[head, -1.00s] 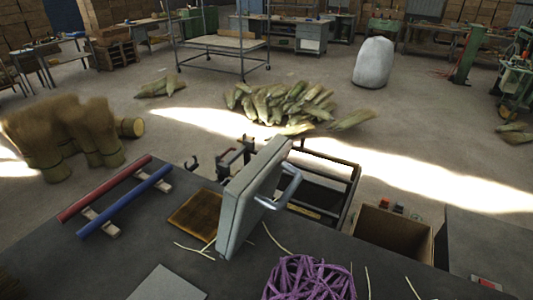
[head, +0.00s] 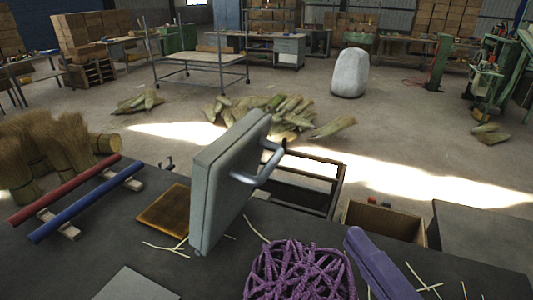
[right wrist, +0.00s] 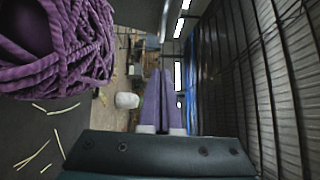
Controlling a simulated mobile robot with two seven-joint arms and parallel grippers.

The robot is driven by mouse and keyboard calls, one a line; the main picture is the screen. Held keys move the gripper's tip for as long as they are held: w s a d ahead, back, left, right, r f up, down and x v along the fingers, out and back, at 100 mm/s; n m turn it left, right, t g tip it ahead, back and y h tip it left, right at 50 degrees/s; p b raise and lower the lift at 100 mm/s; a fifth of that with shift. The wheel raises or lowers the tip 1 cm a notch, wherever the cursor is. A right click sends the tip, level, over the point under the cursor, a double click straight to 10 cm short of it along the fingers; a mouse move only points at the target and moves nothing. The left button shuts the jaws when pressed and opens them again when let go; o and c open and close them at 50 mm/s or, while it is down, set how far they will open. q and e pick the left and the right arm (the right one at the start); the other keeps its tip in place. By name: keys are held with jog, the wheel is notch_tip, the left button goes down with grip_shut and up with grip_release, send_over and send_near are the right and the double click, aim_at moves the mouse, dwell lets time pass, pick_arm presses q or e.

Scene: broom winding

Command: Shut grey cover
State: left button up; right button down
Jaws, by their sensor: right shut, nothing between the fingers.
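The grey cover (head: 222,185) stands raised and tilted on the dark workbench, open, its handle (head: 268,168) facing right. Its lower edge is by a brown-orange plate (head: 163,208). My right gripper (head: 354,236) has purple fingers and enters at the lower right, to the right of the cover and apart from its handle. In the right wrist view its fingers (right wrist: 158,78) are shut together with nothing between them. My left gripper is in neither view now.
A bundle of purple cord (head: 300,272) lies on the bench between the cover and my right gripper. A red bar (head: 65,190) and a blue bar (head: 88,203) lie left. An open box (head: 384,222) stands beyond the gripper. Loose straws lie about.

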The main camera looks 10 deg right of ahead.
pick_arm(q)
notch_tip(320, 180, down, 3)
jog(key=b, duration=0.3)
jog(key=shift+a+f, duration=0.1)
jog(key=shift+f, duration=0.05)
pick_arm(e)
send_near(276, 164)
jog(key=w+d, duration=0.2)
jog(key=w, duration=0.2)
pick_arm(q)
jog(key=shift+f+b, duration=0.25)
jog(key=shift+b, duration=0.05)
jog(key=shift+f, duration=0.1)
pick_arm(e)
jog(key=a, duration=0.1)
jog(key=w+a, duration=0.1)
jog(key=a, duration=0.1)
jog(key=shift+w+a, duration=0.2)
jog(key=shift+w, duration=0.1)
jog(key=shift+r, duration=0.1)
